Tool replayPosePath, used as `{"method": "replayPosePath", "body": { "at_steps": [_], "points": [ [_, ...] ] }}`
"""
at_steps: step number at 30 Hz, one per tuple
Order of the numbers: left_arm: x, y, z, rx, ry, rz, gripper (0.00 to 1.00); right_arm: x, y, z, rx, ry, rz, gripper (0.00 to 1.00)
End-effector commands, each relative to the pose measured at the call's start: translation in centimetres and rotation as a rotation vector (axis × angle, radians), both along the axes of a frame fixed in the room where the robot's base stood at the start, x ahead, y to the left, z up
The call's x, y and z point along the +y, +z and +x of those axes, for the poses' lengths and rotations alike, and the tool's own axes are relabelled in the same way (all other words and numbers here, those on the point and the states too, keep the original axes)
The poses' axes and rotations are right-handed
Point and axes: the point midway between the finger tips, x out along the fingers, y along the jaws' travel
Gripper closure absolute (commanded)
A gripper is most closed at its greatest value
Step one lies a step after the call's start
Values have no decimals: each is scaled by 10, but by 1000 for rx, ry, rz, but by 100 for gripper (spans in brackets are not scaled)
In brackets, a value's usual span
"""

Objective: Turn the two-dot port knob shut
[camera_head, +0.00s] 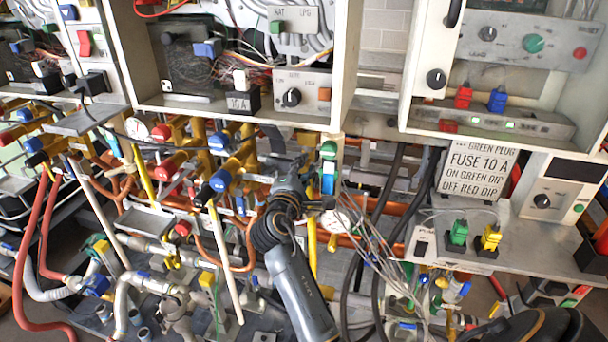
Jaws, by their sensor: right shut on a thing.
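My right gripper (283,165) is dark and reaches up from the bottom centre into the row of brass pipes under the middle heater. It is shut on a small port knob that its own fingers mostly hide. I cannot make out dot marks on that knob. Blue knobs (219,181) on brass pipes stand just left of the gripper. A green and blue valve part (328,165) stands upright just right of it. My left gripper is not in view.
An open white heater cabinet (235,105) hangs above the gripper. Loose thin wires (375,245) and black hoses (392,180) hang to its right. A sign (478,165) reads fuse 10 A. Red hoses (50,235) lie at left. Free room is tight around the pipes.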

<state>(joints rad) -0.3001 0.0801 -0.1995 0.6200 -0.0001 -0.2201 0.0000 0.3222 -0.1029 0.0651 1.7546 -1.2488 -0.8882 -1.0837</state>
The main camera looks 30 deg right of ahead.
Motion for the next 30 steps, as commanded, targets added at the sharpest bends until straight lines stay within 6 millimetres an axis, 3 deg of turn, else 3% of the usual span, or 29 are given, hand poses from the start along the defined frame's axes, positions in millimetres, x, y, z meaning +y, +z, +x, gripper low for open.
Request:
{"method": "replayPosePath", "body": {
  "at_steps": [12, 30],
  "points": [
    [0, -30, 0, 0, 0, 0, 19, 0, -4, 0, -234, 0, 202, 100],
    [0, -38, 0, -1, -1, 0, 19, 0, -2, 0, -323, 0, 278, 100]
  ]
}}
